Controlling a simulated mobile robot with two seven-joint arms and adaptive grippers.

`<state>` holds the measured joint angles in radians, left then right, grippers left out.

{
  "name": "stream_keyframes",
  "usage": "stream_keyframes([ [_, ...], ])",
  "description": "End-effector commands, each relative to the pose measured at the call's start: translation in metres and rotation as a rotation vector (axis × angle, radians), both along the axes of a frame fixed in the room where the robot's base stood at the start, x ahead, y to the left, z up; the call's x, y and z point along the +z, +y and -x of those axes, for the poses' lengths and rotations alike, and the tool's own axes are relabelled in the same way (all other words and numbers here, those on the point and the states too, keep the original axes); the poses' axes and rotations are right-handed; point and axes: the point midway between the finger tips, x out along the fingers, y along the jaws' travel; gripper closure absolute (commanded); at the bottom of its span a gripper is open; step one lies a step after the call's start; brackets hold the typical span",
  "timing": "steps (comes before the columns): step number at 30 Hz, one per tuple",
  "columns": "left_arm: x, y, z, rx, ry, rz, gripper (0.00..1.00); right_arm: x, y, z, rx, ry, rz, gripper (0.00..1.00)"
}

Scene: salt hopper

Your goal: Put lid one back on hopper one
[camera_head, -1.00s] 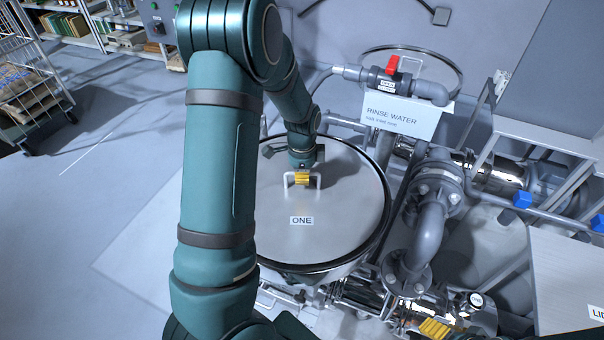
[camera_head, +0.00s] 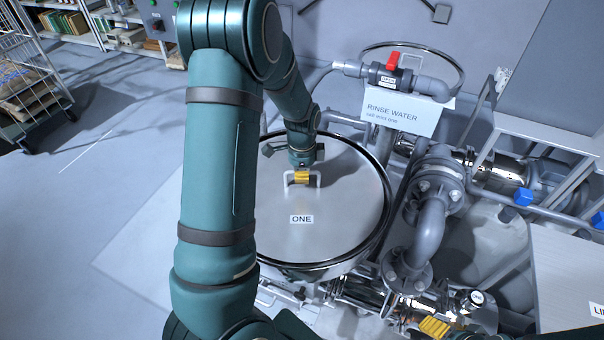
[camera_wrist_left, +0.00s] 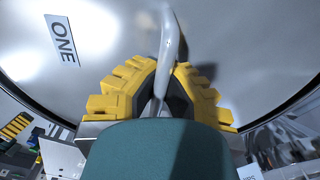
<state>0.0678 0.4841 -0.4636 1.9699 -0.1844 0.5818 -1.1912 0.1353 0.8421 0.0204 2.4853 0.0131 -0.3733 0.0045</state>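Lid one (camera_head: 335,215) is a round grey metal disc with a dark rim, a "ONE" label and a bow handle. It covers the top of hopper one (camera_head: 335,268), whose body shows only in part below it. I cannot tell whether a gap is left between lid and hopper. My left gripper (camera_head: 302,177) has its yellow fingers shut on the lid's handle. In the left wrist view the handle (camera_wrist_left: 168,45) runs between the fingertips (camera_wrist_left: 166,72), above the lid's surface (camera_wrist_left: 225,35). My right gripper (camera_head: 435,327) shows only as yellow fingers at the bottom edge.
Right of the lid stand grey flanged pipes (camera_head: 428,225) and a rinse water sign (camera_head: 400,113) below a red-handled valve (camera_head: 392,62). A pale table (camera_head: 565,270) is at the right. A wire cart (camera_head: 30,90) stands far left. The floor left is clear.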

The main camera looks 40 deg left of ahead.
Motion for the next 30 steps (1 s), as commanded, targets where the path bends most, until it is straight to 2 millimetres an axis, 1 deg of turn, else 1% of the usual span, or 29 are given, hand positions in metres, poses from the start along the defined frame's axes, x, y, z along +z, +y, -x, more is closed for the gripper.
stream_keyframes([
  [19, -0.010, 0.000, -0.001, 0.000, -0.002, -0.001, 1.00, -0.009, 0.000, 0.000, 0.000, 0.000, 0.000, 0.22],
  [20, -0.010, 0.000, -0.001, 0.000, -0.002, -0.001, 0.94, -0.008, 0.000, 0.000, 0.000, 0.000, 0.000, 0.22],
  [21, -0.009, 0.000, -0.001, 0.000, -0.002, -0.001, 0.80, -0.008, 0.000, 0.000, 0.000, 0.000, 0.000, 0.22],
  [22, -0.009, 0.000, -0.001, 0.000, -0.002, -0.001, 0.69, -0.008, 0.000, 0.000, 0.000, 0.000, 0.000, 0.22],
  [23, -0.009, 0.000, -0.001, 0.000, -0.002, -0.001, 0.61, -0.008, 0.000, 0.000, 0.000, 0.000, 0.000, 0.22],
  [30, -0.011, 0.000, 0.000, 0.000, 0.001, 0.000, 0.61, -0.008, 0.000, 0.000, 0.000, 0.000, 0.000, 0.22],
])
